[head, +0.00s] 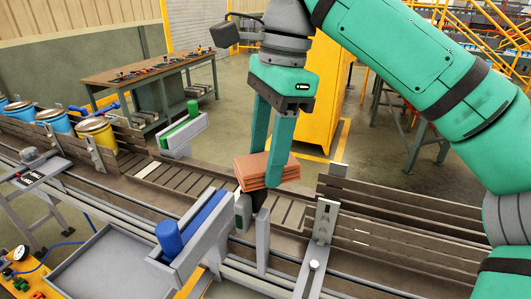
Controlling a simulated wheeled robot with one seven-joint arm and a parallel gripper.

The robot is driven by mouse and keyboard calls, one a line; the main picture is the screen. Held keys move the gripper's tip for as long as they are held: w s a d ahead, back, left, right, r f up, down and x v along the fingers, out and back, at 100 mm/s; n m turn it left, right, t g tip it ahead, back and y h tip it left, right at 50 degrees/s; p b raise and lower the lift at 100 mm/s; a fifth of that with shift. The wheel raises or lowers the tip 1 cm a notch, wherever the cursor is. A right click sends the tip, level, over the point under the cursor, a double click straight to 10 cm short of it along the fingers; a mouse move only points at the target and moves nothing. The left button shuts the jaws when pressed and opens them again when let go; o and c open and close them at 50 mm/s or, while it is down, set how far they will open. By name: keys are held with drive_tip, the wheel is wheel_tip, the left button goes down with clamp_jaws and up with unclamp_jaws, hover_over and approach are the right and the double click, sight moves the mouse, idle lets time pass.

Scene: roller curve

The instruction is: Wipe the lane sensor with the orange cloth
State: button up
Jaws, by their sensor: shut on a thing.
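My gripper (272,168) reaches down from above with its two green fingers closed around a folded orange cloth (262,172). The cloth looks like a stack of flat layers. It is held over the roller lane, just above a small dark grey-green unit (243,212) on a post, which looks like the lane sensor. The cloth's lower edge overlaps the top of this unit in the picture; I cannot tell whether they touch. A dark part (257,199) shows under the cloth, partly hidden by it.
A grey upright post (263,242) and a bracket (322,235) stand close to the right. A blue cylinder in a grey channel (168,238) is at left front. Metal side rails (400,235) run right. Several cans (96,135) stand on the lane at far left. A grey tray (105,265) is in front.

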sight(246, 155)
drive_tip(key=shift+f, duration=1.1)
idle(0.5)
drive_tip(key=shift+w+a+r, duration=0.1)
drive_tip(key=shift+w+a, duration=0.15)
drive_tip(key=shift+a, duration=0.35)
drive_tip(key=shift+w+a+f, duration=0.1)
drive_tip(key=shift+w+a, duration=0.15)
drive_tip(key=shift+a, duration=0.4)
drive_tip(key=shift+w+a+r, duration=0.1)
drive_tip(key=shift+w+a, duration=0.15)
drive_tip(key=shift+a, duration=0.35)
drive_tip(key=shift+f, duration=0.2)
drive_tip(key=shift+s+d+f, duration=0.1)
drive_tip(key=shift+s+d, duration=0.15)
drive_tip(key=shift+d, duration=0.4)
drive_tip(key=shift+s+d+f, duration=0.1)
drive_tip(key=shift+s+d, duration=0.2)
drive_tip(key=shift+d, duration=0.35)
drive_tip(key=shift+s+d+f, duration=0.1)
drive_tip(key=shift+s+d, duration=0.15)
drive_tip(key=shift+d, duration=0.4)
drive_tip(key=shift+r, duration=0.1)
drive_tip(key=shift+a+r, duration=0.1)
drive_tip(key=shift+r, duration=3)
